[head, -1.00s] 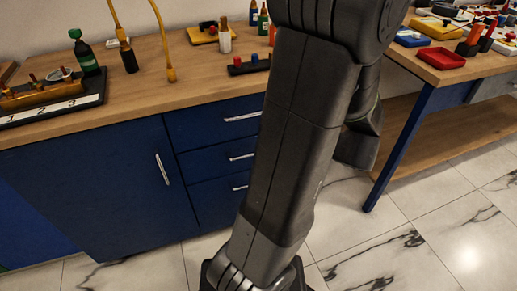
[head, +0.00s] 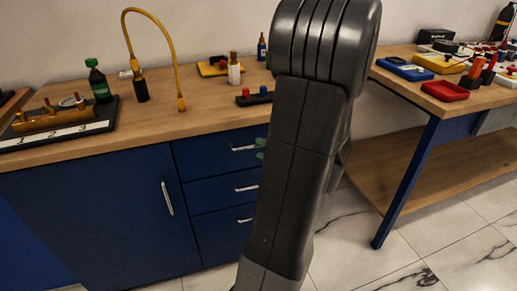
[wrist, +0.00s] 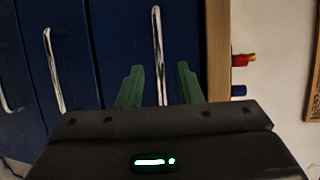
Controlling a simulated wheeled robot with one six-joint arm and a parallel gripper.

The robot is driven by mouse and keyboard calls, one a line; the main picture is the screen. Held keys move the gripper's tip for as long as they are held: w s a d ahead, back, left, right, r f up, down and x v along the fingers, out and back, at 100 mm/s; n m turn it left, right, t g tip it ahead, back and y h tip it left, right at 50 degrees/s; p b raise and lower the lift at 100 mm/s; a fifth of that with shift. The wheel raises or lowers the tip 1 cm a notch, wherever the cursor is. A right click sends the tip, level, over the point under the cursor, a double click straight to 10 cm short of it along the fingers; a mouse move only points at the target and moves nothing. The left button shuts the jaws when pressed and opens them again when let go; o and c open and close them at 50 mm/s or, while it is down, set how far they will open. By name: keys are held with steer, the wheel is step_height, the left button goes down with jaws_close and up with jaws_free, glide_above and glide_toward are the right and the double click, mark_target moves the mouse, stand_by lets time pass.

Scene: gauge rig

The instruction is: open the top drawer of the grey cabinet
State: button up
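The cabinet (head: 95,215) looks blue, not grey, with a wooden top. Its top drawer (head: 195,150) is closed, with a silver bar handle (head: 243,149). In the wrist view, turned on its side, this handle (wrist: 158,45) runs between the two green fingers of my gripper (wrist: 160,85). The fingers are open, one on each side of the handle, with gaps to both. My arm hides the rest of the gripper and the drawer's right part.
Two lower drawers with bar handles (head: 246,188) and a door with an upright handle (head: 167,198) are shut. Bottles, a yellow hose (head: 166,40) and a red-and-blue block (head: 254,96) stand on the wooden top (head: 150,122). A second table (head: 425,100) stands right.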

steer(key=shift+x, duration=1.3)
steer(key=shift+c, duration=0.3)
jaws_close()
steer(key=shift+s, duration=0.1)
